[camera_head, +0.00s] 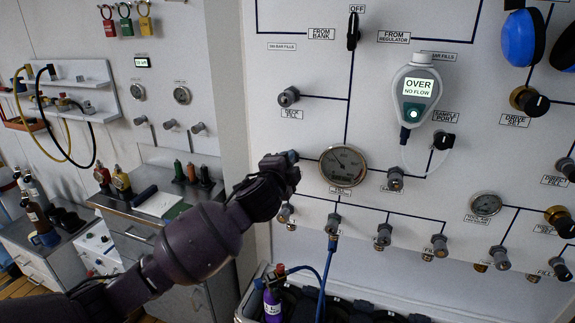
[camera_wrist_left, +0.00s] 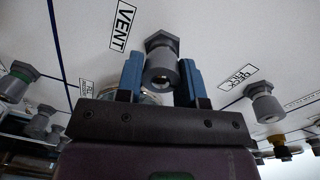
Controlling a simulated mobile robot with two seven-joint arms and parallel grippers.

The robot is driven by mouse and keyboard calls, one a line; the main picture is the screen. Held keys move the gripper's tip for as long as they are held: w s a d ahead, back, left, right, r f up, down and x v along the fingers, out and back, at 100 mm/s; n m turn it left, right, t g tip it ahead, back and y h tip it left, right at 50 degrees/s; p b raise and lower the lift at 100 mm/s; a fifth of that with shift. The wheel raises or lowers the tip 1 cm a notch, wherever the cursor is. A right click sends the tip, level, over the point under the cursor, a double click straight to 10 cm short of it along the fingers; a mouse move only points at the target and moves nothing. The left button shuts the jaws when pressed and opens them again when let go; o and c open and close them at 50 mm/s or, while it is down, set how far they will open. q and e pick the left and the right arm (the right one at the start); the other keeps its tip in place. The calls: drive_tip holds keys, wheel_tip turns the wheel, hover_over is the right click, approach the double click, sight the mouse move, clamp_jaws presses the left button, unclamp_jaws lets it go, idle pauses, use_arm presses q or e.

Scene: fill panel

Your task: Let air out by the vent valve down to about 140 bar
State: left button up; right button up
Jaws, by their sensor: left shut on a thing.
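The vent valve's grey knob (camera_wrist_left: 161,64) shows in the left wrist view beside the VENT label (camera_wrist_left: 123,25). My left gripper (camera_head: 291,158) is at the panel, just left of the large round gauge (camera_head: 343,166). Its blue fingers are either side of the vent knob and shut on it. In the head view my gripper hides the knob. My right gripper is not in view.
A meter reading OVER, NO FLOW (camera_head: 416,95) hangs on the panel upper right. Other grey knobs (camera_head: 288,97) and small gauges (camera_head: 485,204) surround the gripper. A cabinet with bottles stands left.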

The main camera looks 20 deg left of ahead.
use_arm(q)
drive_tip(key=o, duration=0.9)
drive_tip(key=s, duration=0.3)
drive_tip(key=s+b, duration=0.1)
drive_tip(key=s, duration=0.7)
drive_tip(key=shift+a+r, duration=0.2)
drive_tip(key=shift+r, duration=0.05)
drive_tip(key=shift+w, duration=0.1)
idle(0.5)
